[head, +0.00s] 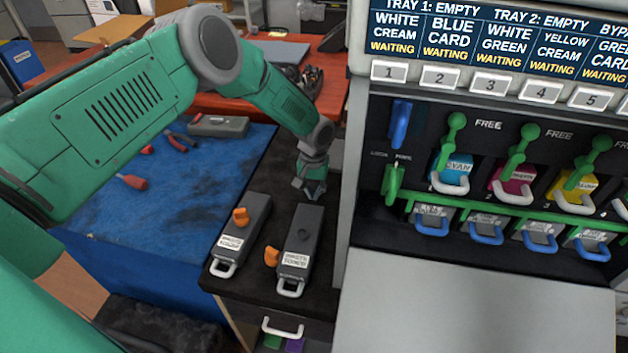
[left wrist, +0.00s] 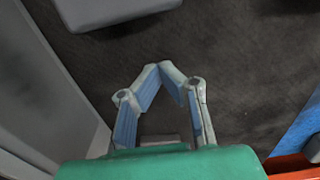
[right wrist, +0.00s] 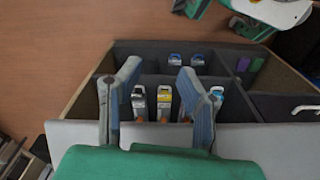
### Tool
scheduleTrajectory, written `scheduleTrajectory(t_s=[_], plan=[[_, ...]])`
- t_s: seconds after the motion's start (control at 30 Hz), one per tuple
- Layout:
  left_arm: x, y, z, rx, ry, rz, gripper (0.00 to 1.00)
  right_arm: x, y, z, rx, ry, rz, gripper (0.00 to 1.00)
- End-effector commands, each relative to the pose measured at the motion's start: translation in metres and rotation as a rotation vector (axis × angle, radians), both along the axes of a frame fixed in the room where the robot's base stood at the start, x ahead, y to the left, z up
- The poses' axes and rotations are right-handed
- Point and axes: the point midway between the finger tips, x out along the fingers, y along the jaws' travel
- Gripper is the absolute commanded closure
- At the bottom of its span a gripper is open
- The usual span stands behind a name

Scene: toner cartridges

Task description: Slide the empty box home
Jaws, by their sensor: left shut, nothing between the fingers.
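Two dark grey boxes with white labels, pale front handles and orange knobs lie side by side on a black cabinet top: the left box (head: 246,222) and the right box (head: 302,238). I cannot tell from the pictures which is empty. My left gripper (head: 314,192) is shut and empty, just behind the right box's far end. In the left wrist view its fingertips (left wrist: 172,70) meet above the dark top, and a grey block (left wrist: 115,8) lies apart from them at the upper edge. My right gripper (right wrist: 158,68) is open and empty, seen only in the right wrist view.
The printer (head: 480,130) stands right of the cabinet, with green levers, coloured cartridges and a blue lever (head: 400,122). Below my right gripper is a divided bin (right wrist: 145,60) holding several cartridges. A blue mat (head: 140,210) with tools lies left.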

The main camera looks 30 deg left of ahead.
Motion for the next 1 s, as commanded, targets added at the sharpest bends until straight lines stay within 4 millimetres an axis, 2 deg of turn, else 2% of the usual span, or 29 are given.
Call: scheduleTrajectory(t_s=[0.03, 0.1, 0.33, 0.8, 0.9, 1.0], plan=[[-0.001, 0.000, -0.011, -0.001, 0.003, 0.002, 1.00, 0.000, 0.000, -0.001, 0.000, 0.000, 0.000, 0.67], [-0.012, -0.003, -0.004, 0.000, 0.002, -0.001, 1.00, 0.000, 0.000, 0.005, 0.000, 0.001, 0.000, 0.67], [-0.033, -0.008, -0.004, 0.001, 0.001, 0.000, 1.00, 0.000, 0.000, 0.013, 0.000, 0.000, 0.000, 0.67], [-0.039, -0.010, -0.005, 0.000, -0.001, 0.001, 1.00, 0.000, 0.000, 0.014, 0.000, 0.000, 0.000, 0.67], [-0.047, -0.014, -0.003, 0.001, 0.001, -0.004, 1.00, 0.000, 0.000, 0.021, 0.000, 0.001, 0.000, 0.67], [-0.065, -0.019, 0.000, 0.002, 0.005, -0.006, 1.00, 0.000, 0.000, 0.036, 0.000, 0.000, 0.000, 0.67]])
